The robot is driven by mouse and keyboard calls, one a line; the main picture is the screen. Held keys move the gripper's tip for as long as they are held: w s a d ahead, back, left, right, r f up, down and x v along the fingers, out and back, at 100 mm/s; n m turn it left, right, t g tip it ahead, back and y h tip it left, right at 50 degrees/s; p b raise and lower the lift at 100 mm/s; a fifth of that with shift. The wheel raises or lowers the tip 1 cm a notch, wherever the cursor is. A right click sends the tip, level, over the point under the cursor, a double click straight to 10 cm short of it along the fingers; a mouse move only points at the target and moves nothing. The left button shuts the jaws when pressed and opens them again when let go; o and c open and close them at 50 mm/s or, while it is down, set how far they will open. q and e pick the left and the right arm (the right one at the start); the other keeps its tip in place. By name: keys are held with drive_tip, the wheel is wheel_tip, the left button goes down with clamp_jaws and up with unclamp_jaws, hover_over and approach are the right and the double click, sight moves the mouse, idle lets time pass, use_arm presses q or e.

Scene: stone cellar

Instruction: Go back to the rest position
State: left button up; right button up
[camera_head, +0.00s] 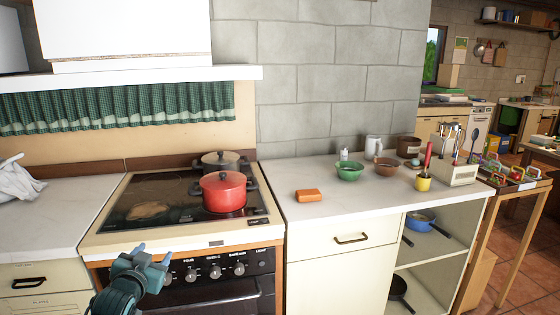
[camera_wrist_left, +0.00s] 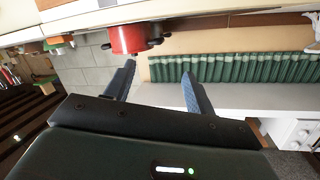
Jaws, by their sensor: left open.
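My left gripper (camera_head: 152,254) is open and empty in front of the stove's front edge, low in the head view. Its two blue fingers stand apart in the left wrist view (camera_wrist_left: 158,82), with nothing between them. The left wrist view is turned upside down. A red lidded pot (camera_head: 223,192) stands on the black stove top, away from the gripper; it also shows in the left wrist view (camera_wrist_left: 128,38). My right gripper is in neither view.
The stove (camera_head: 215,235) has knobs along its front. A grey pot (camera_head: 212,160) stands behind the red one. The right counter (camera_head: 330,210) holds an orange block (camera_head: 309,195), a green bowl (camera_head: 349,171), a brown bowl (camera_head: 387,167) and a yellow cup (camera_head: 423,184).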

use_arm(q)
drive_tip(key=s+d+f+g+h, duration=0.1)
drive_tip(key=s+d+f+g, duration=0.1)
drive_tip(key=s+d+f, duration=0.45)
drive_tip(key=s+d+f+g+h, duration=0.1)
drive_tip(key=s+d+f+h, duration=0.15)
drive_tip(key=s+f, duration=0.65)
drive_tip(key=s+d+f+g, duration=0.1)
drive_tip(key=s+d, duration=0.3)
drive_tip(key=s, duration=0.5)
drive_tip(key=s+d+f+g, duration=0.1)
drive_tip(key=s+d, duration=0.3)
drive_tip(key=s, duration=0.6)
drive_tip(key=shift+s+f+g+h, duration=0.3)
drive_tip(key=shift+f+h, duration=0.05)
drive_tip(key=shift+f, duration=0.1)
